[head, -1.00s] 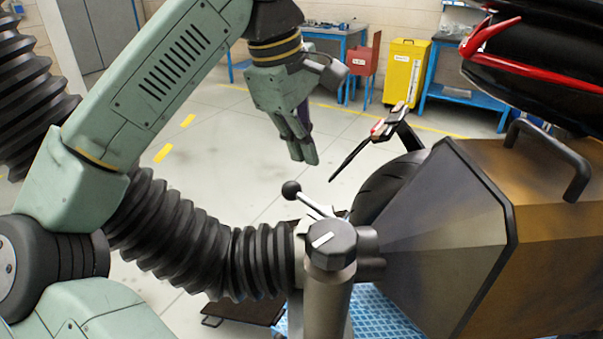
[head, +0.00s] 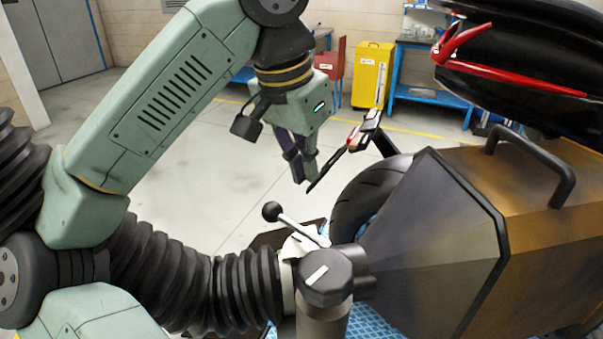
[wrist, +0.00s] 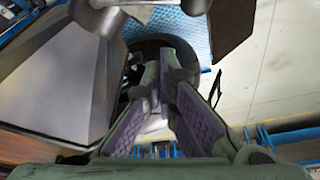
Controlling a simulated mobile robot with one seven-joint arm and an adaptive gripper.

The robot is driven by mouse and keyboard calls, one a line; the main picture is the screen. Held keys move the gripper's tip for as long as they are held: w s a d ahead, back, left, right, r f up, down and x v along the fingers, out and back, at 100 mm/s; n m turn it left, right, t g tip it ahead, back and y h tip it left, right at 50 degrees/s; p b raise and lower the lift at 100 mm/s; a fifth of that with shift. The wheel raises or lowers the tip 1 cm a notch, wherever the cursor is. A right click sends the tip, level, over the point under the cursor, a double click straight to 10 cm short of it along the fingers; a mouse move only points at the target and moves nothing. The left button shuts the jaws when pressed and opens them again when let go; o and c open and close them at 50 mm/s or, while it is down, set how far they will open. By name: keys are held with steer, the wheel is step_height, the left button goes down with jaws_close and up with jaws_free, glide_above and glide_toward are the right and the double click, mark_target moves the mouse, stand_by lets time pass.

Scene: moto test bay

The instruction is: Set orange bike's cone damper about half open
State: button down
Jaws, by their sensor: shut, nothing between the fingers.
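The large metal cone (head: 430,240) fills the right of the head view, with a black handle on top. It also shows at the left of the wrist view (wrist: 55,90). A lever with a black ball knob (head: 271,212) sticks out up and left at the cone's narrow end, where the ribbed hose joins. A dark round cap with a white mark (head: 326,280) tops a post in front of it. My gripper (head: 304,180) is shut and empty, pointing down above the ball, apart from it. Its purple-padded fingers (wrist: 160,85) meet in the wrist view. No orange bike is identifiable.
A tyre (head: 365,205) stands behind the cone, on a blue mat (head: 375,318). A black bodywork piece with red trim (head: 510,80) hangs at upper right. A thin dark lever (head: 330,168) passes close to my fingers. Clear floor lies left of the tyre.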

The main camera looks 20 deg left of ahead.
steer(key=a+b+x, duration=0.1)
steer(key=b+x, duration=0.7)
steer(key=x, duration=0.2)
steer(key=s+r+p, duration=0.1)
steer(key=s, duration=0.1)
steer(key=s+r, duration=0.1)
steer(key=r, duration=0.1)
steer(key=shift+s+a+p, duration=0.2)
steer(key=shift+s+p, duration=0.2)
steer(key=shift+d, duration=0.1)
